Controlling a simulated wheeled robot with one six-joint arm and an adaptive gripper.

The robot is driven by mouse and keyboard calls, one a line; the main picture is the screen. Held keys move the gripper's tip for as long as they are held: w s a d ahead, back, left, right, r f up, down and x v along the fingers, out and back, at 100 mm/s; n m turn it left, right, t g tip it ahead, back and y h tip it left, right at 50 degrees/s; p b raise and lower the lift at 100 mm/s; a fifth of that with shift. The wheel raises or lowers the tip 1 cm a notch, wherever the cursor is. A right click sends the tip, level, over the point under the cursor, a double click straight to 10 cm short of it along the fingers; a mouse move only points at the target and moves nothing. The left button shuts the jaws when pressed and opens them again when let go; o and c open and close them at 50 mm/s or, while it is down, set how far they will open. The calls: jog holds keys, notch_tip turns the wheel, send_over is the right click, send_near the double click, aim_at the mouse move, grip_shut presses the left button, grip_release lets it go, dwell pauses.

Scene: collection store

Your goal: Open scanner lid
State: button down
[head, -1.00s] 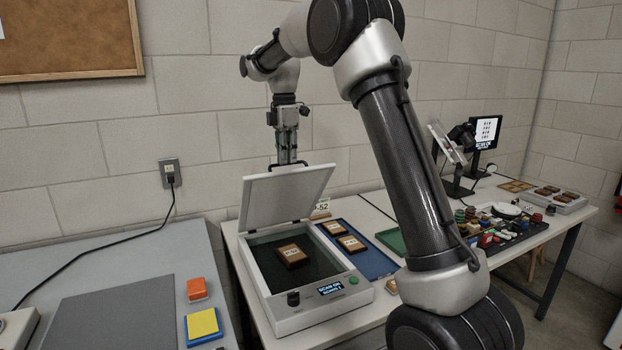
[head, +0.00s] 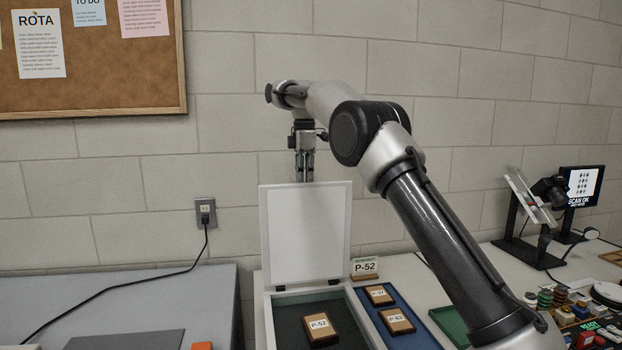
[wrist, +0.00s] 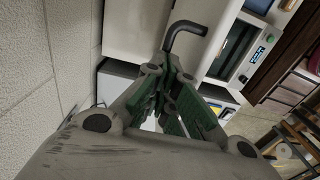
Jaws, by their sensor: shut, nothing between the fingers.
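The scanner (head: 345,286) stands on the white table with its white lid (head: 306,235) raised about upright from the rear of the bed. A plaque marked P-52 (head: 320,327) lies on the dark bed. My gripper (head: 304,177) is shut and empty at the lid's top edge, apparently behind it; the lid may hide its tips. In the wrist view, the green-padded fingers of my gripper (wrist: 172,95) are close together. A dark bent handle (wrist: 186,32) shows just beyond them; I cannot tell whether they touch it.
A blue tray (head: 420,335) with two plaques and a P-52 card (head: 364,268) are right of the scanner. Further right stand a camera stand (head: 528,250) and a screen reading SCAN OK (head: 582,186). The block wall (head: 420,130) is close behind. A grey table (head: 150,300) lies left.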

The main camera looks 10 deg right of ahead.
jog(key=w+f, duration=0.2)
jog(key=f, duration=0.1)
jog(key=shift+w+a+g, duration=0.1)
jog(key=shift+w+g, duration=0.2)
jog(key=shift+w+r, duration=0.1)
jog(key=c, duration=2.2)
grip_release()
jog(key=o, duration=0.6)
jog(key=shift+o, duration=0.2)
jog(key=shift+w+f, duration=0.2)
jog(key=shift+w, duration=0.1)
jog(key=shift+s+r, duration=0.1)
jog(key=shift+r, duration=0.15)
